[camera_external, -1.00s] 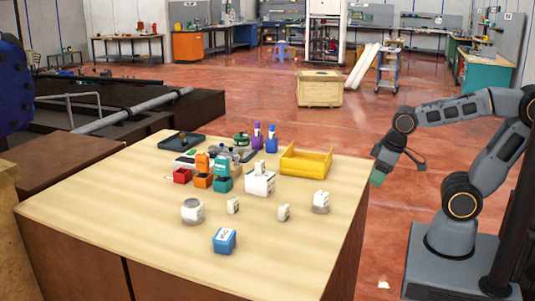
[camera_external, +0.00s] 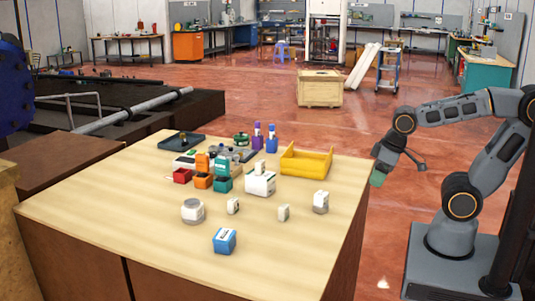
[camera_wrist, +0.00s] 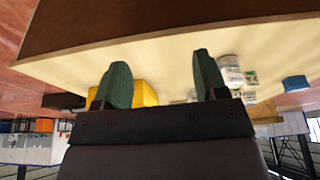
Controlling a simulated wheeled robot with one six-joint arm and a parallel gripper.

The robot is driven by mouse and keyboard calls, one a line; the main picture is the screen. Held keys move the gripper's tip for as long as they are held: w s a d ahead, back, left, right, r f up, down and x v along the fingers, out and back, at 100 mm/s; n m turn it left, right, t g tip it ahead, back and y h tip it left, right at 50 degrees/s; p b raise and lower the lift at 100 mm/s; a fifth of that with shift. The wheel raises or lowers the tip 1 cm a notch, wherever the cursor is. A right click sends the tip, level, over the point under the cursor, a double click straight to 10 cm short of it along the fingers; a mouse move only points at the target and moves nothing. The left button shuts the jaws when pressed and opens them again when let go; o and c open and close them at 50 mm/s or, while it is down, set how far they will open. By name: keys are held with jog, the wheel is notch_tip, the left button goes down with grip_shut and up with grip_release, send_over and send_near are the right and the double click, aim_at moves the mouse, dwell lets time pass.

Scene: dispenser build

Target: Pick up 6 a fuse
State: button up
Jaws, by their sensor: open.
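My gripper (camera_external: 378,178) hangs off the right edge of the table in the external view, apart from everything on it. Its green fingers stand apart with nothing between them in the wrist view (camera_wrist: 163,80). No thing is clearly marked as a fuse. Small white blocks stand on the table, a left one (camera_external: 233,206) and a right one (camera_external: 283,212). A round white-and-grey piece (camera_external: 193,212) stands left of them, and a taller white-and-grey piece (camera_external: 320,203) stands to the right. A blue box with a white label (camera_external: 224,241) sits nearest the front.
The wooden table (camera_external: 130,215) has a bare front and left. A yellow bin (camera_external: 306,162) stands near its right edge. Red (camera_external: 182,176), orange (camera_external: 203,181) and teal (camera_external: 222,184) boxes, a white box (camera_external: 260,184) and a dark tray (camera_external: 181,142) stand further back.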

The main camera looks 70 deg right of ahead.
jog(key=w+d+r+n+t+h+p, duration=0.1)
jog(key=w+r+n+t+h, duration=0.15)
jog(key=w+n, duration=0.65)
jog(key=n+t+y+p, duration=0.15)
jog(key=n+t, duration=0.55)
jog(key=n, duration=1.8)
send_over(236, 200)
jog(key=s+d, duration=0.1)
jog(key=shift+w+a+f+n+y, duration=0.1)
jog(key=shift+a+f+n, duration=0.15)
jog(key=shift+f, duration=0.15)
jog(key=shift+a+f+n+y, duration=0.1)
jog(key=shift+f+n, duration=0.1)
jog(key=shift+f, duration=0.25)
jog(key=shift+w+a+f+n+y, duration=0.1)
jog(key=shift+a+f+n, duration=0.15)
jog(key=shift+f, duration=0.15)
jog(key=shift+s+d+f+t, duration=0.1)
jog(key=shift+f+t, duration=0.15)
jog(key=shift+f, duration=0.5)
notch_tip(236, 200, down, 2)
jog(key=shift+f+b, duration=0.25)
jog(key=shift+b, duration=0.05)
jog(key=shift+x, duration=0.95)
jog(key=shift+w+f+p, duration=0.3)
jog(key=shift+w+f, duration=0.1)
jog(key=shift+w, duration=0.1)
